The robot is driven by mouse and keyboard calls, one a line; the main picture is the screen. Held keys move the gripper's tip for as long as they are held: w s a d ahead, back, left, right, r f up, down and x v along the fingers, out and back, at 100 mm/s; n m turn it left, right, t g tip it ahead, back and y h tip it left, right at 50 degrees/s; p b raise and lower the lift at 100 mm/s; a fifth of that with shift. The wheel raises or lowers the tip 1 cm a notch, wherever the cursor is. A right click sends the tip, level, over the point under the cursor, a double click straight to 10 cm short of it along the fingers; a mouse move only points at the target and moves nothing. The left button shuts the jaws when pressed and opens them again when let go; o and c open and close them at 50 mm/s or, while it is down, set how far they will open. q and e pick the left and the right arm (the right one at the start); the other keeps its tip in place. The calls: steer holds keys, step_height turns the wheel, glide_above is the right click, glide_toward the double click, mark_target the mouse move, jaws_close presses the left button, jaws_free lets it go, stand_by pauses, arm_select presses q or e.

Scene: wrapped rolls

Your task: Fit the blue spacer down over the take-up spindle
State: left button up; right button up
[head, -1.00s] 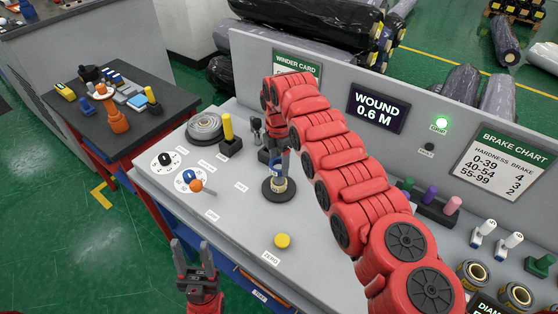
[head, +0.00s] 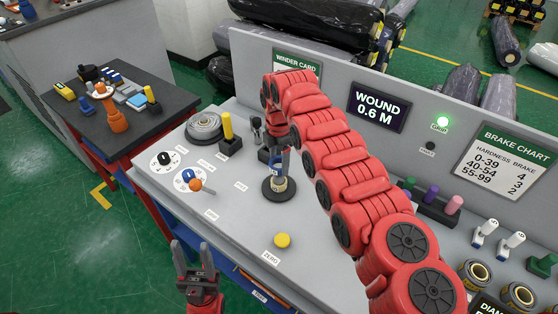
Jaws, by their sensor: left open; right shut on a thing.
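The take-up spindle stands upright on a round dark base (head: 279,194) on the grey bench, with a pale, tan-banded lower part (head: 278,184). The blue spacer (head: 276,168) shows at the spindle's upper part, in line with it. My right gripper (head: 276,157) points down from above and is shut on the spacer; its fingers partly hide it. I cannot tell how far down the spindle the spacer sits. My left gripper (head: 193,262) is open and empty, in front of the bench's near edge, well away from the spindle.
A yellow button (head: 282,240) and an orange-knobbed lever (head: 196,185) are on the bench near the spindle. A back panel carries a display (head: 377,106). My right arm hides part of the bench.

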mark_target(279, 173)
stand_by(0.4)
steer(key=shift+b, duration=0.45)
steer(key=shift+b, duration=0.35)
steer(key=shift+f+b, duration=1.55)
steer(key=shift+f, duration=1.2)
steer(key=o, duration=1.4)
steer(key=shift+c, duration=0.2)
